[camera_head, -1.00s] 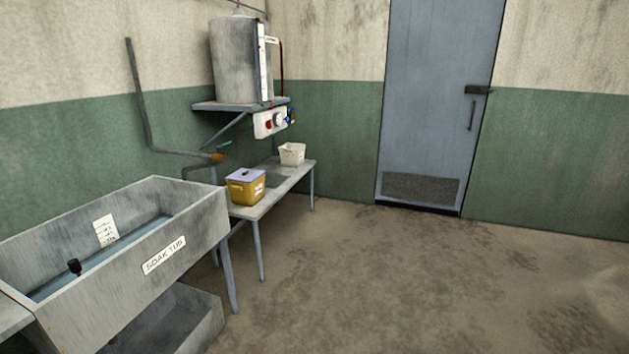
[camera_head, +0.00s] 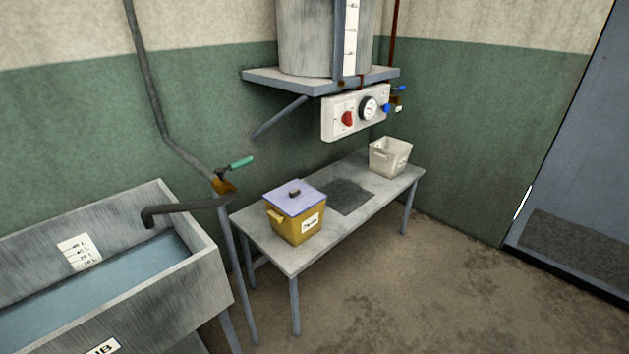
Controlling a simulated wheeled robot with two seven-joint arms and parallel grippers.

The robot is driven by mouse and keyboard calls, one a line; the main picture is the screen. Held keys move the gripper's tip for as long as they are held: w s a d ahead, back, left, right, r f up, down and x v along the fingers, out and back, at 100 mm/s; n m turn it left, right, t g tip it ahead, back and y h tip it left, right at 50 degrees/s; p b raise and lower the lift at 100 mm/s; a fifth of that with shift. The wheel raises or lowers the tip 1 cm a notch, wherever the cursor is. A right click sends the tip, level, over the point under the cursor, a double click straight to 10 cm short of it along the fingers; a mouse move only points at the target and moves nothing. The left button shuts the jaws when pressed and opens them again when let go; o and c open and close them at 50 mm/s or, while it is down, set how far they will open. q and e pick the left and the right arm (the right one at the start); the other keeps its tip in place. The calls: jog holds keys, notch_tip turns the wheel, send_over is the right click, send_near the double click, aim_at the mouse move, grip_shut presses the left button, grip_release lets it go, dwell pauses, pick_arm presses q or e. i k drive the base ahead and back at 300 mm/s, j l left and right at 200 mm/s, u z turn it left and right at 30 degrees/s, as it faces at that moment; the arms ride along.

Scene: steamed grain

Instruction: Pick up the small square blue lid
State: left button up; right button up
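The square lid (camera_head: 311,197) is pale blue-violet with a small dark knob on top. It sits on a yellow square bin (camera_head: 297,228) that has a white label on its front. The bin stands on the left part of a grey table (camera_head: 300,262) against the wall. Neither of my grippers is in view.
A white open bin (camera_head: 389,158) stands at the table's far right end, with a dark patch (camera_head: 350,196) between the bins. A soak tub (camera_head: 208,262) with water is at the left. A tank shelf (camera_head: 318,84) and control box (camera_head: 346,118) hang above. Floor in front is clear.

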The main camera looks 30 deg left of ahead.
aim_at(293, 198)
jog(key=i+u, duration=0.3)
jog(key=i, duration=0.15)
jog(key=i+l+u, duration=0.65)
jog(key=i, duration=0.2)
jog(key=j, duration=0.1)
